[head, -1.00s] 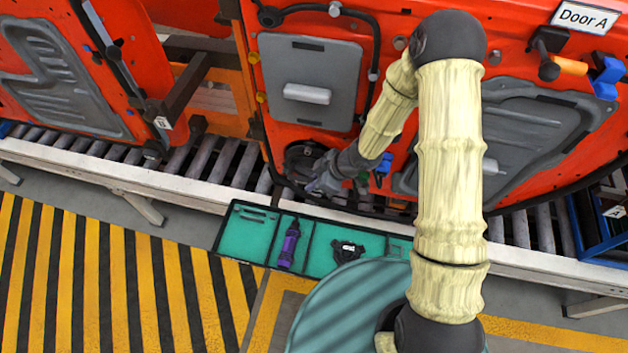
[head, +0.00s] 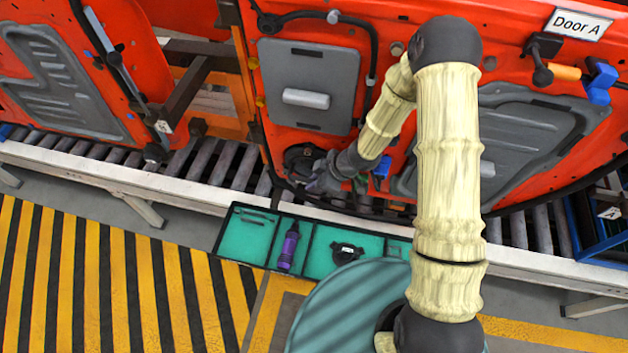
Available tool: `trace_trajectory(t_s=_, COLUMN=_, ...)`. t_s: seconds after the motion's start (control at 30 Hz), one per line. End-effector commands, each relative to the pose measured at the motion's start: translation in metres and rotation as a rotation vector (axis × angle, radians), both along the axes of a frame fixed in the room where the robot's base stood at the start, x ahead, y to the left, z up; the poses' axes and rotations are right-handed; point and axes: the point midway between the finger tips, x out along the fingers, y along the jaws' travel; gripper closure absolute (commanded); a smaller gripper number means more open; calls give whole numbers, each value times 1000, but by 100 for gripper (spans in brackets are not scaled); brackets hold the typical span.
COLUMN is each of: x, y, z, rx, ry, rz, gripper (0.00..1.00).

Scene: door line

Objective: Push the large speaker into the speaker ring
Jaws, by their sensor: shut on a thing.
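My gripper (head: 317,179) is at the lower right of this round shape, close against the door. It is shut on the large speaker, which is mostly hidden by the fingers and dark shading. I cannot tell how deep or how level the speaker sits in the ring.
A teal tray (head: 262,222) in front of the conveyor holds a purple and black tool (head: 288,246) and a black part (head: 347,252). A cable runs down the door near my gripper. Another red door (head: 60,70) stands at left. Striped floor at lower left is clear.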

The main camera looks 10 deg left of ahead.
Motion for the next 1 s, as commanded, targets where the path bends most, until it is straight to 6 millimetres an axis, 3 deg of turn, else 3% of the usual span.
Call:
trace_trajectory(t_s=0.27, x=1, y=1, z=1, rx=4, ry=-4, rz=0, gripper=100)
trace_trajectory(t_s=0.3, x=1, y=1, z=2, rx=4, ry=-4, rz=0, gripper=82)
trace_trajectory(t_s=0.4, x=1, y=1, z=1, rx=3, ry=-4, rz=0, gripper=62)
trace_trajectory(t_s=0.43, x=1, y=1, z=1, rx=3, ry=-4, rz=0, gripper=60)
trace_trajectory(t_s=0.77, x=0, y=-2, z=2, rx=0, ry=0, rz=-1, gripper=60)
trace_trajectory(t_s=1.0, x=0, y=-17, z=23, rx=1, ry=-4, rz=-4, gripper=60)
